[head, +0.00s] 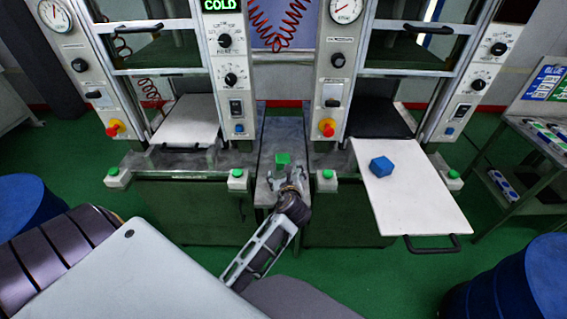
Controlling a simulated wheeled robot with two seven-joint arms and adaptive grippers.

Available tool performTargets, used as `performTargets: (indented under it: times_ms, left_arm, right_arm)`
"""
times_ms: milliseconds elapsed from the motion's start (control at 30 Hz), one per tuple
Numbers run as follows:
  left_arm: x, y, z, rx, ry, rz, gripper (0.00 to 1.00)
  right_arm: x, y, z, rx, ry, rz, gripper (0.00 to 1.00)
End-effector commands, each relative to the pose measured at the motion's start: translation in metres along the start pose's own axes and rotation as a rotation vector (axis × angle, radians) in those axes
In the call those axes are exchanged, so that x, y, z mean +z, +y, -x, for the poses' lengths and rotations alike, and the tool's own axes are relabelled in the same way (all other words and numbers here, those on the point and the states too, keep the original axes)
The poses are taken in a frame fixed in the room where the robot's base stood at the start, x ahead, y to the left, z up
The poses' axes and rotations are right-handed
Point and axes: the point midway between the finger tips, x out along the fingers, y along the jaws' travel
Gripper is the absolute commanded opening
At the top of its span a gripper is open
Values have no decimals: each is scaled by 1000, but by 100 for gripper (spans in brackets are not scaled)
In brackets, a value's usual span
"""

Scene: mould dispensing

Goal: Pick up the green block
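The green block (282,159) is small and sits on the narrow grey table between the two machines. My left gripper (284,177) is just in front of it, on the near side, with its fingers spread apart. The block shows beyond the fingertips, and I cannot tell whether they touch it. My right gripper is not in view.
A blue block (381,166) lies on the pulled-out white tray (420,203) of the right machine. The left machine has another white tray (188,122), which is empty. Green-topped button boxes (327,181) line the machine fronts. Blue drums (530,285) stand at both sides.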

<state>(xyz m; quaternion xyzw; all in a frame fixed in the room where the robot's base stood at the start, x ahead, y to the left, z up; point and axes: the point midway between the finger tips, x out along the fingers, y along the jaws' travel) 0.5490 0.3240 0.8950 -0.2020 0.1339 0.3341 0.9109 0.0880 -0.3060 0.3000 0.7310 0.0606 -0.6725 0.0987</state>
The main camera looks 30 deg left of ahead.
Motion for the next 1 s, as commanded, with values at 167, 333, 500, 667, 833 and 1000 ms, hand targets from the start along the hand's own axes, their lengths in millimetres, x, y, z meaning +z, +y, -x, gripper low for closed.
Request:
performTargets:
  times_ms: [167, 333, 500, 667, 833, 1000]
  left_arm:
    - [0, 1, 0, 5, 3, -170, 78]
    - [-1, 1, 0, 5, 4, -274, 78]
    - [-1, 1, 0, 4, 4, -306, 78]
    - [-1, 1, 0, 4, 4, -306, 78]
    - [-1, 1, -1, 4, 4, -305, 78]
    - [0, 1, -11, 4, 3, -304, 78]
  right_arm:
    - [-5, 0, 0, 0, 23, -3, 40]
    - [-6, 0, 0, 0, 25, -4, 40]
    - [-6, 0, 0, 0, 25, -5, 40]
    - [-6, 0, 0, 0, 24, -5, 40]
    - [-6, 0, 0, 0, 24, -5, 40]
    - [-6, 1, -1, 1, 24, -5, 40]
